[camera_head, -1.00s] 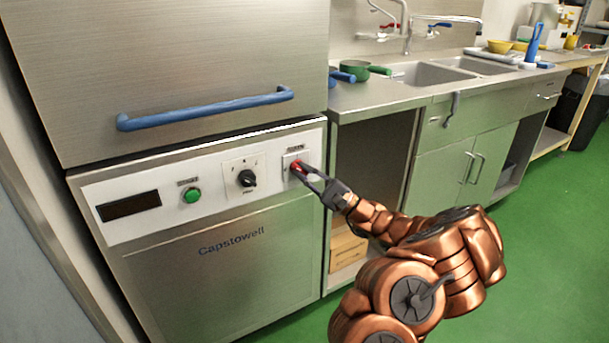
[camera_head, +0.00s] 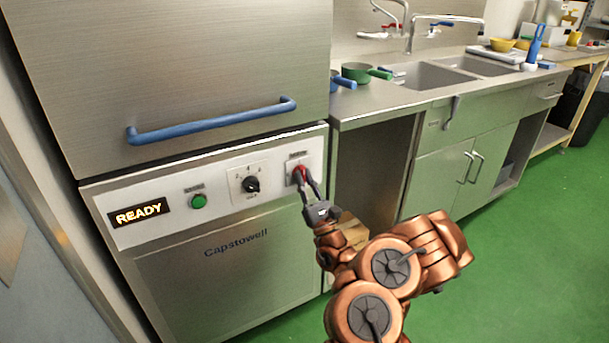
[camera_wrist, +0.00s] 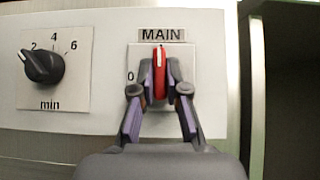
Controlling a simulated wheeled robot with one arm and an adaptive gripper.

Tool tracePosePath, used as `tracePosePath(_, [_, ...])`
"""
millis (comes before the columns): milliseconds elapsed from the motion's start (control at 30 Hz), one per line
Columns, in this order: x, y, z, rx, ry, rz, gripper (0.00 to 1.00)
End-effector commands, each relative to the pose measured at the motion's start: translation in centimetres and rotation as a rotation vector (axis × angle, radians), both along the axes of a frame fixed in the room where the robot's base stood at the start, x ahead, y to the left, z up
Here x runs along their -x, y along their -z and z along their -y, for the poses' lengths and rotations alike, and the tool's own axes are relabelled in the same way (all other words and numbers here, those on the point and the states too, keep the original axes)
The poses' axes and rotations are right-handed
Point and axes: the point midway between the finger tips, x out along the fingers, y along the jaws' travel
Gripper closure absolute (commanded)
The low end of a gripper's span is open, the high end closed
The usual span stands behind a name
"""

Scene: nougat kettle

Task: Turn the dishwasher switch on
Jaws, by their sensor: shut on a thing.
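The dishwasher is a steel machine with a white control panel (camera_head: 225,182). Its red main switch (camera_wrist: 160,72) stands upright under the "MAIN" label in the wrist view, with a "0" to its left. My gripper (camera_wrist: 160,80) is shut on the red switch, one finger on each side. In the head view my gripper (camera_head: 305,182) reaches the switch (camera_head: 299,172) at the right end of the panel, and its fingers partly hide the switch. The display (camera_head: 139,212) is lit and reads "READY".
A black minute dial (camera_wrist: 42,66) sits left of the switch. A green button (camera_head: 198,201) is further left. A blue handle (camera_head: 210,122) crosses the door above. A sink counter (camera_head: 390,98) with pans stands to the right, with an open bay beneath it.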

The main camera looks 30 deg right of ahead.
Motion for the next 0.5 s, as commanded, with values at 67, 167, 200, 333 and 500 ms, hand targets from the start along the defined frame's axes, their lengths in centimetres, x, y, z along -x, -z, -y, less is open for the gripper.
tracePosePath(67, [-0.01,-0.17,0.01,-0.025,0.001,0.002,1.00])
tracePosePath(167, [-0.02,-0.13,-0.02,-0.045,0.001,0.004,1.00])
tracePosePath(200, [-0.02,-0.12,-0.03,-0.051,0.001,0.004,1.00])
tracePosePath(333, [-0.02,-0.10,-0.05,-0.061,0.001,0.006,1.00])
tracePosePath(500, [-0.02,-0.10,-0.04,-0.063,0.001,0.007,1.00])
